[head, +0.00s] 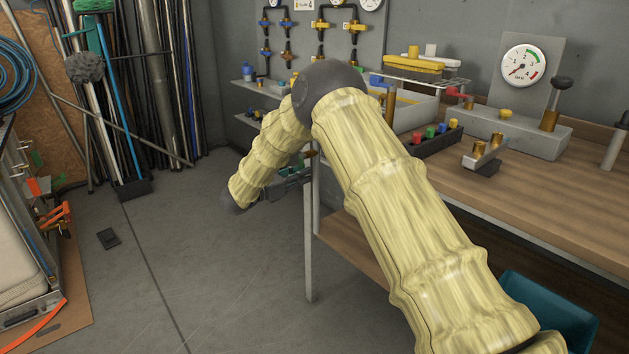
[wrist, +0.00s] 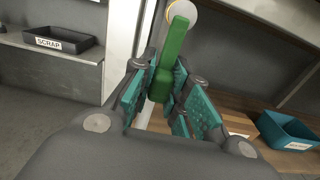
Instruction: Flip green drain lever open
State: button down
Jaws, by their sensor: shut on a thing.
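The green drain lever (wrist: 175,45) stands up between the teal finger pads of my gripper (wrist: 166,84) in the wrist view. Its upper part sticks out beyond the fingers, tilted slightly right, in front of a pale round end. My gripper is shut on the lever's lower part. The lever's base is hidden by the fingers. In the head view my arm covers most of this spot, and only part of my gripper (head: 290,178) shows beside the bench's left end; the lever cannot be made out clearly there.
A wooden workbench (head: 560,212) on the right holds a gauge stand (head: 527,68) and fittings. A teal bin (wrist: 288,130) lies right of my gripper. A black tray marked SCRAP (wrist: 58,39) sits on a shelf at left. The floor (head: 215,235) left of the bench is mostly clear.

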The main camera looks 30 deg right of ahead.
jog(key=c, duration=1.4)
grip_release()
jog(key=shift+o, duration=0.2)
jog(key=shift+a, duration=0.15)
jog(key=v, duration=1.1)
jog(key=shift+a, duration=0.4)
